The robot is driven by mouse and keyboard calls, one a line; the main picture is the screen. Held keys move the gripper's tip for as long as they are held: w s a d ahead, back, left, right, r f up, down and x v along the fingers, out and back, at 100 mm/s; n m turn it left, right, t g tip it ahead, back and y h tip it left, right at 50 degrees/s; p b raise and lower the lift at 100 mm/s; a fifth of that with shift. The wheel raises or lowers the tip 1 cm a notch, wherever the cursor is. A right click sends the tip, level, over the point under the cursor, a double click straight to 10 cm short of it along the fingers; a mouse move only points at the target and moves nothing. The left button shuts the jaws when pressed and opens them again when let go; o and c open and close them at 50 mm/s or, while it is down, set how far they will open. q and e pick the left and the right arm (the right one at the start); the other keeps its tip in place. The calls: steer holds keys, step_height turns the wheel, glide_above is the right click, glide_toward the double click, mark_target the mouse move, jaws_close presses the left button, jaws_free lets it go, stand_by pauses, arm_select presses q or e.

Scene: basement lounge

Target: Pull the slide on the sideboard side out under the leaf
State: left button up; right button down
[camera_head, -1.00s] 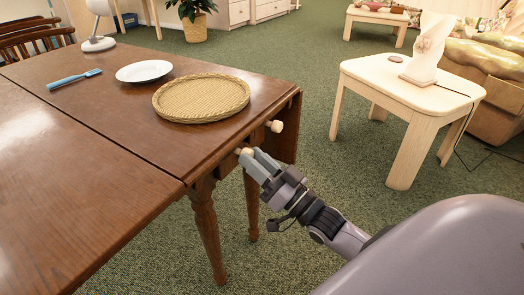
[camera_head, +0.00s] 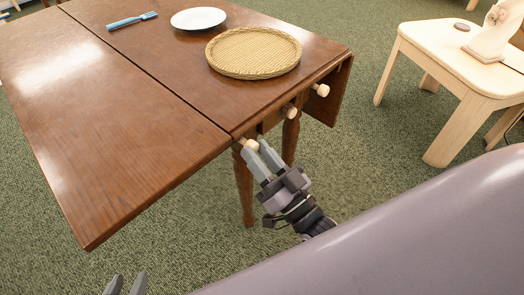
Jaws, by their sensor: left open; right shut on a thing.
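The wooden table has a leaf (camera_head: 110,130) lying level at the left, split by a seam from the middle top (camera_head: 180,62). Its near end carries pale round knobs: one by the seam (camera_head: 251,146), one in the middle (camera_head: 289,111) and one farther right (camera_head: 321,90). My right gripper (camera_head: 259,156) is shut on the knob by the seam, just under the tabletop edge. The fingers hide part of that knob and whatever is behind it. My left gripper (camera_head: 126,285) is open and empty at the bottom edge, beyond the leaf's near corner; only its fingertips show.
A brown panel (camera_head: 332,97) hangs at the table's right. A pale side table (camera_head: 465,65) stands right. Carpet (camera_head: 390,135) is clear between.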

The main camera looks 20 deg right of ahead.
steer(key=c, duration=0.8)
jaws_free()
steer(key=shift+s+a, duration=0.15)
steer(key=shift+a, duration=0.1)
steer(key=shift+v, duration=3.6)
